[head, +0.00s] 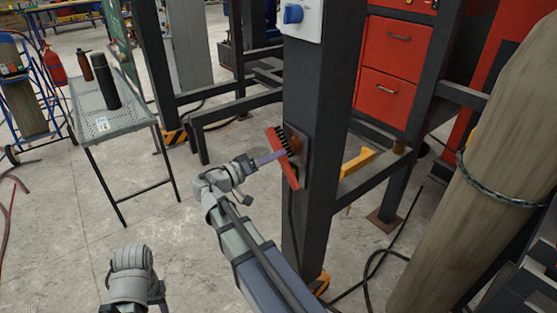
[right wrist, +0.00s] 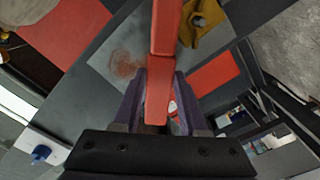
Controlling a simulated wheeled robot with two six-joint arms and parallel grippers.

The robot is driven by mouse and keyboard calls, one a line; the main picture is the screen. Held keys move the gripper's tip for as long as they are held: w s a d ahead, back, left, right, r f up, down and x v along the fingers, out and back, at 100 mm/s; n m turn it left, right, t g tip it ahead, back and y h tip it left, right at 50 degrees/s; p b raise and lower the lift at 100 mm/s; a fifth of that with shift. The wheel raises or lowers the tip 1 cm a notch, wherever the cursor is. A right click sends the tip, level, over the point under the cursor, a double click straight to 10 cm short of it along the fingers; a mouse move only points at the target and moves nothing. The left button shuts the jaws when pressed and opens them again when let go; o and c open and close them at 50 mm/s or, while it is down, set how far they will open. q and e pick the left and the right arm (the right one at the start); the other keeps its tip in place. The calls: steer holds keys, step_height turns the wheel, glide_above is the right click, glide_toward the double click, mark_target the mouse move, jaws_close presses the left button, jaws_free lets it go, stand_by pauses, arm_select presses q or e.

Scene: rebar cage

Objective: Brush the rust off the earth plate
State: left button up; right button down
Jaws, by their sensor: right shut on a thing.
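The red brush (head: 283,158) with black bristles is held by my right gripper (head: 268,158), whose purple fingers close on its red handle. The brush (right wrist: 166,40) also runs up the middle of the right wrist view, between the fingers. The earth plate (head: 300,140) is a flat grey plate on the side of a dark steel column, partly hidden behind the brush. In the right wrist view the plate (right wrist: 104,57) shows a brownish rust patch (right wrist: 124,66). The bristles face the plate; I cannot tell whether they touch it. My left gripper's fingers are not visible.
The dark column (head: 318,85) carries a white box with a blue knob (head: 293,14). A yellow bracket (head: 357,162) sits right of the column. A mesh table (head: 122,121) with two bottles stands left. Cables lie on the floor. A large tan cylinder (head: 480,170) stands right.

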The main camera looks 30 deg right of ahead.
steer(key=shift+r, duration=0.1)
steer(key=shift+r+p, duration=0.7)
steer(key=shift+p, duration=0.1)
steer(key=shift+f, duration=0.1)
steer(key=shift+s, duration=0.15)
steer(key=shift+s+d, duration=0.2)
steer(key=shift+s, duration=1.7)
steer(key=s, duration=0.4)
steer(key=shift+d, duration=0.15)
steer(key=shift+w, duration=0.1)
